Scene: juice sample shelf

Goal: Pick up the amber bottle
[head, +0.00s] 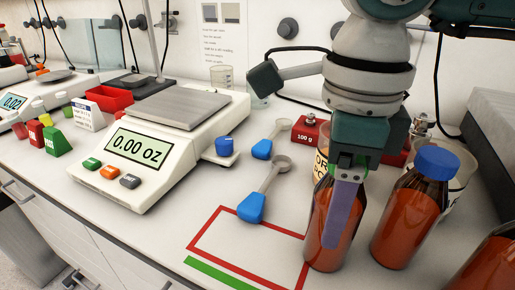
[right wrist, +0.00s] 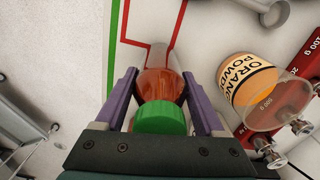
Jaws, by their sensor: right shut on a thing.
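An amber-coloured bottle with a green cap (head: 318,232) stands upright at the right edge of a red outline on the counter; I cannot tell if its base touches the counter. My right gripper (head: 343,222) comes down over it from above, shut on it, one purple finger across its front. In the right wrist view the bottle (right wrist: 160,83) is between the two fingers, its green cap nearest the camera. A similar bottle with a blue cap (head: 410,215) stands just to the right. My left gripper is not in view.
A third bottle (head: 492,268) is cut off at the lower right. An orange powder jar (right wrist: 256,82) and red weight block (right wrist: 290,100) are close beside the gripper. A scale (head: 160,145) reading 0.00 oz and blue-handled scoops (head: 252,207) are to the left. The red outline (head: 222,228) is empty inside.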

